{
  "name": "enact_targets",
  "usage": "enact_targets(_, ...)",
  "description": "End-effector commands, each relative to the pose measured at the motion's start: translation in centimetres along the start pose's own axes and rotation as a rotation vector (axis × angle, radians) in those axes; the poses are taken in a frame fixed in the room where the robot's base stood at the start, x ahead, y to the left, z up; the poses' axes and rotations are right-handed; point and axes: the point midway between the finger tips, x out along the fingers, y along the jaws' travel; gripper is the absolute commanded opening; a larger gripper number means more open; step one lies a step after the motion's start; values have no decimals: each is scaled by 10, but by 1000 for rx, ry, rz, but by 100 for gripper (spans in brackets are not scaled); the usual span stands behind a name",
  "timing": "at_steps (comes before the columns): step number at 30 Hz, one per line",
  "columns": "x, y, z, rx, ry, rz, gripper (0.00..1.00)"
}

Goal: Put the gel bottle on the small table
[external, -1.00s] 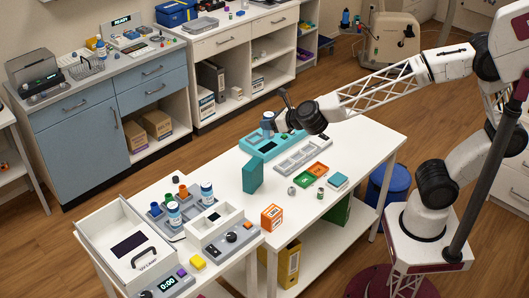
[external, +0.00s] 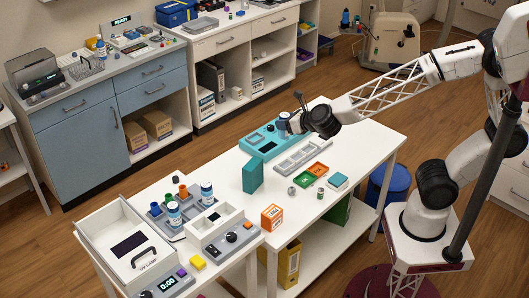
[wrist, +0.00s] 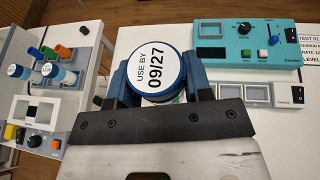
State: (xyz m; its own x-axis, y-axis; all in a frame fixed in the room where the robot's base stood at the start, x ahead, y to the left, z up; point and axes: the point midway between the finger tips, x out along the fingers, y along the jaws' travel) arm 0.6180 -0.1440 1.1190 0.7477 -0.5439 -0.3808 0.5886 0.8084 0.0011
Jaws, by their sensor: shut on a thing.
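My gripper (external: 284,122) is shut on a round bottle with a blue-rimmed white top (wrist: 160,72) marked "USE BY 09/27", likely the gel bottle. The blue fingers hug both its sides in the wrist view, and its lower part is mostly hidden. The smaller white table (external: 257,243), probably the small table, stands at the front left, beside the long white table (external: 225,172).
The front-left table carries a white drawer box (external: 108,262), a rack with bottles (external: 173,214) and a grey control box (external: 232,240). A teal upright box (external: 252,175) and an orange box (external: 271,218) stand on the long table. The teal panel (wrist: 262,30) shows right of the bottle.

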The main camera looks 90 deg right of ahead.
Motion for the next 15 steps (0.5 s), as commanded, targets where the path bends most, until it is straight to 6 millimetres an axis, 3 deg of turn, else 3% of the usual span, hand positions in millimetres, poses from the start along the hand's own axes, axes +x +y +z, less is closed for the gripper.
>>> enact_targets(5, 5, 0, -12, -1, 1, 0, 19)
enact_targets(15, 26, 0, -64, -3, 2, 1, 19)
